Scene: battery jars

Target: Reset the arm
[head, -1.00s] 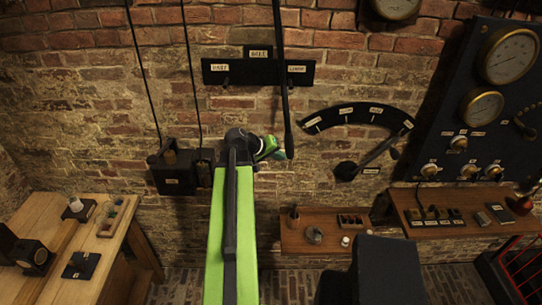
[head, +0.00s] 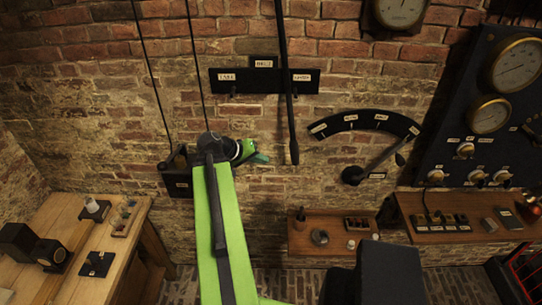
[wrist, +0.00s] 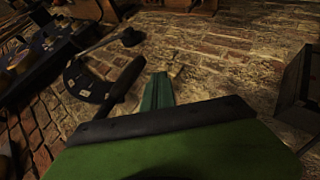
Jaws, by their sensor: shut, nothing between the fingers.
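My gripper (head: 258,158) is at the end of my green arm, in front of the brick wall, left of the hanging dark rod (head: 287,90). Its teal fingers are together with nothing between them. In the wrist view the shut fingers (wrist: 158,92) point toward the brick wall. My arm hides part of the dark wall box (head: 178,183) at the left.
A lever (head: 378,162) on a labelled arc (head: 365,121) and a gauge panel (head: 490,105) are on the wall at right. Shelves with small items (head: 330,249) stand below. A wooden table (head: 60,232) is at left. The floor between is partly clear.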

